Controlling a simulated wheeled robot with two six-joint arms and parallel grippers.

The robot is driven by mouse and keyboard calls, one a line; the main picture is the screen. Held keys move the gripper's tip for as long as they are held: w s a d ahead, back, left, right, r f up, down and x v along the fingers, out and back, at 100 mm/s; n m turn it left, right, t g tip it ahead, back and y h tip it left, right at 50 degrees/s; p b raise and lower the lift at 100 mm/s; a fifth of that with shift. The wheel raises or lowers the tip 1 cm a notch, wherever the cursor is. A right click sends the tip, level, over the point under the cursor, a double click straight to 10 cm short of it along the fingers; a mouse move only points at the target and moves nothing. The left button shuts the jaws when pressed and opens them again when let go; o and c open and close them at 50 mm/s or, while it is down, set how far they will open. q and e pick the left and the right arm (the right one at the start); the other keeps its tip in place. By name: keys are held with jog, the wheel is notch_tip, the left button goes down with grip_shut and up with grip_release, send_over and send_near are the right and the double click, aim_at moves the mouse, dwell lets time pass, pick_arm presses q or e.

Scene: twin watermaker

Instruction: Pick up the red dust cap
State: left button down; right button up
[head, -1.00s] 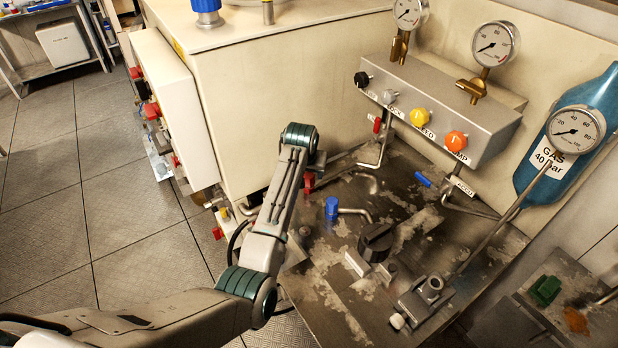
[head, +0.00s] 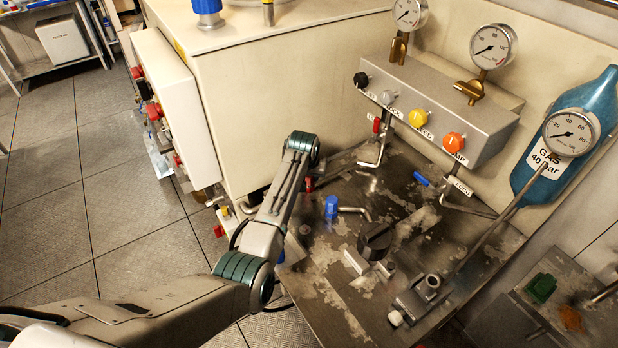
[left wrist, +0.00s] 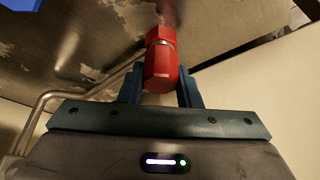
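The red dust cap (left wrist: 160,66) is in the upper middle of the left wrist view, with a pale metal ring around its body and the stained metal plate behind it. The blue fingers of my left gripper (left wrist: 161,88) stand open on either side of its near end, with a narrow gap visible on each side. In the head view my left arm reaches to the plate's left edge and its gripper is hidden. A small red part (head: 309,184) beside the arm there seems to be the same cap. My right gripper is not in view.
A blue cap (head: 331,207), a black knob (head: 375,240) and metal fittings stand on the stained plate (head: 345,318). A beige cabinet (head: 270,90) rises close behind my left arm. A bent pipe (left wrist: 60,97) runs left of the gripper. Tiled floor lies open at left.

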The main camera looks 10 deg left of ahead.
pick_arm(q)
jog(key=shift+r, duration=0.1)
jog(key=shift+w+r, duration=0.1)
jog(key=shift+r, duration=0.1)
notch_tip(320, 180, up, 2)
jog(key=shift+r+b, duration=0.25)
jog(key=shift+b, duration=0.65)
jog(key=s+a+r+b, duration=0.2)
jog(key=s+a+b, duration=0.1)
jog(key=s, duration=1.3)
